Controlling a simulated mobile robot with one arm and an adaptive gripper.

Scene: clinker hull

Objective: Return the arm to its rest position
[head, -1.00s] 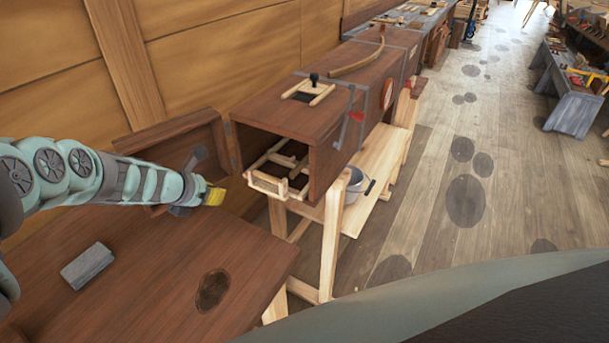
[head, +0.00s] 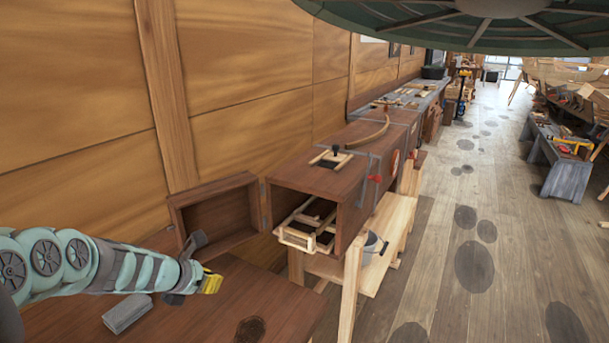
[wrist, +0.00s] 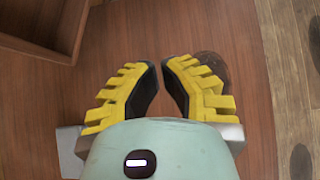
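My gripper (head: 208,283) has yellow ribbed finger pads and hangs over the brown wooden bench top (head: 285,300) at the lower left of the head view. In the wrist view the two fingers of my gripper (wrist: 159,65) stand apart with a narrow gap at the tips, and bare wood shows between them. It holds nothing. My green arm (head: 100,265) reaches in from the left edge of the head view, stretched out to the right.
A grey block (head: 127,313) lies on the bench top beside my arm. Free floor (head: 470,220) runs along the right.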

